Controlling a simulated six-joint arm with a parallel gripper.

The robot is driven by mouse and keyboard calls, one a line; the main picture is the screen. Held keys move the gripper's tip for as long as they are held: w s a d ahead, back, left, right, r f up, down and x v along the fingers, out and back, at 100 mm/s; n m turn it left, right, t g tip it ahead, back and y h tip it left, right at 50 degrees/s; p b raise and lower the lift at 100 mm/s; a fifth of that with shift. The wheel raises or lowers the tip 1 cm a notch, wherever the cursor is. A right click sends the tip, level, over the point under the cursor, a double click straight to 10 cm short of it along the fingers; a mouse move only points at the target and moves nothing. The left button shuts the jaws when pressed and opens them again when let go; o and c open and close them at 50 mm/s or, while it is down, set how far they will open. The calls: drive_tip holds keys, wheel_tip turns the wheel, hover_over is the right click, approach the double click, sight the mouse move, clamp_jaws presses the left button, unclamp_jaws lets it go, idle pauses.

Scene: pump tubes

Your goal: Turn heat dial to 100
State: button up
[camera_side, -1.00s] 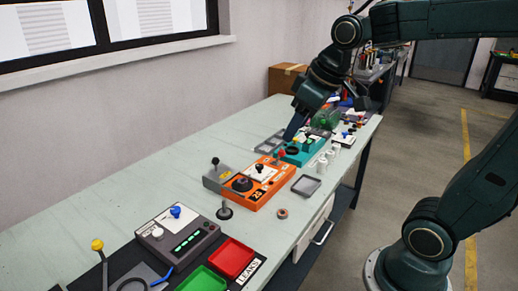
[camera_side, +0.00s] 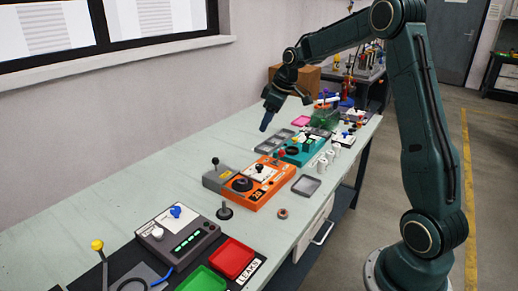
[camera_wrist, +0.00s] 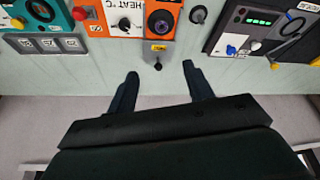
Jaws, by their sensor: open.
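The heat dial (camera_wrist: 124,25) is a dark knob on a white plate lettered HEAT °C in the wrist view. It shows in the side view as a small knob (camera_side: 259,168) on the orange box (camera_side: 262,194). Its setting is too small to read. My gripper (camera_side: 266,122) is above the far part of the bench, behind the orange box and clear of it. In the wrist view my gripper (camera_wrist: 160,73) is open and empty, with the dial beyond its fingertips, to the left.
A large black knob (camera_wrist: 160,22) sits right beside the heat plate. A grey block with a black lever (camera_side: 215,162) adjoins the orange box. A teal box (camera_side: 303,150) stands farther along. The near bench by the wall is clear.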

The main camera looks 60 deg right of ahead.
drive_tip(key=n, duration=0.1)
approach(260, 166)
drive_tip(key=d+v, duration=0.1)
drive_tip(key=v, duration=0.4)
drive_tip(key=shift+d+r+y, duration=0.1)
drive_tip(key=shift+d+y, duration=0.05)
drive_tip(key=shift+y, duration=0.25)
drive_tip(key=x, duration=1.4)
drive_tip(key=shift+r, duration=0.1)
drive_tip(key=c, duration=0.9)
